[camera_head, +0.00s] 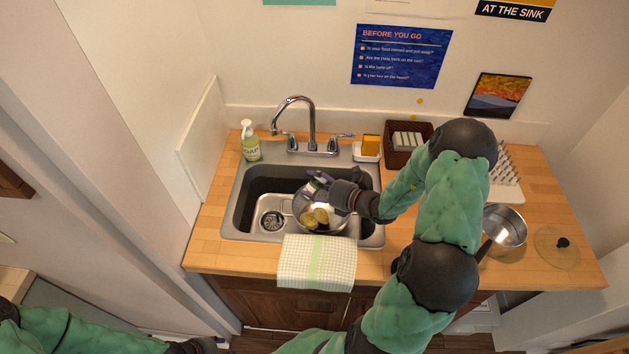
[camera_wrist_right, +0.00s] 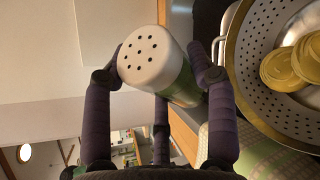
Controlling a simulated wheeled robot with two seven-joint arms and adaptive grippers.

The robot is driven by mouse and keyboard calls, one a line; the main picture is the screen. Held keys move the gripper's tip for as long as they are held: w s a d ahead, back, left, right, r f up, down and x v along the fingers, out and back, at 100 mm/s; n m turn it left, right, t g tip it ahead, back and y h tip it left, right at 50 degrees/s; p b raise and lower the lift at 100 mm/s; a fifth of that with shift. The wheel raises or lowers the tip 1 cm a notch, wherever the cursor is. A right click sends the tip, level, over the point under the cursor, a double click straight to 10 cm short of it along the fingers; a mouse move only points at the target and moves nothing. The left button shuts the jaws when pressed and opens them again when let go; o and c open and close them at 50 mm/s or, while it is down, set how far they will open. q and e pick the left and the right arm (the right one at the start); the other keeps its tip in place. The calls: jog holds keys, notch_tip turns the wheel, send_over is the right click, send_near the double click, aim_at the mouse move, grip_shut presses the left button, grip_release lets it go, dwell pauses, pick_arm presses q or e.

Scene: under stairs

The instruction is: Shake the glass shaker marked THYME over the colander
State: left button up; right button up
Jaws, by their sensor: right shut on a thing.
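The shaker (camera_wrist_right: 150,62) has a pale cap with several dark holes and a glass body with green inside. It is between the purple fingers of my right gripper (camera_wrist_right: 160,75), which is shut on it. No THYME label shows. In the head view my right gripper (camera_head: 322,182) is over the back of the metal colander (camera_head: 342,217), and the shaker is mostly hidden there. The colander sits in the sink and holds several yellow pieces (camera_head: 315,217); its perforated wall also shows in the right wrist view (camera_wrist_right: 256,85). My left arm's dark end lies at the bottom edge; its fingers are not clear.
The sink (camera_head: 243,205) has a tap (camera_head: 312,125) behind it. A soap bottle (camera_head: 250,142), sponge (camera_head: 371,144) and dark basket (camera_head: 395,155) stand at the back. A towel (camera_head: 316,265) hangs in front. A pot (camera_head: 508,228) and lid (camera_head: 556,250) are at the right.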

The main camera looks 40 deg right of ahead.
jog(key=f+m, duration=0.1)
jog(key=m+y+b, duration=0.1)
jog(key=m, duration=0.1)
jog(key=shift+a+f+t+y, duration=0.3)
jog(key=shift+a+f+t, duration=0.05)
jog(key=shift+t, duration=0.05)
jog(key=m+t+b, duration=0.1)
jog(key=m, duration=0.2)
jog(key=shift+y+b, duration=0.3)
jog(key=shift+y, duration=0.1)
jog(key=m+t+b, duration=0.1)
jog(key=m, duration=0.2)
jog(key=shift+d+b, duration=0.1)
jog(key=shift+b, duration=0.25)
jog(key=shift+d+r+m+t+p, duration=0.15)
jog(key=shift+r+m+t+p, duration=0.15)
jog(key=shift+r+m+p, duration=0.55)
jog(key=shift+d+m+t+p, duration=0.25)
jog(key=shift+m+t+p, duration=0.35)
jog(key=shift+m+p, duration=0.5)
jog(key=shift+d+r+m+t+p, duration=0.15)
jog(key=shift+m+t+p, duration=0.2)
jog(key=shift+m, duration=0.5)
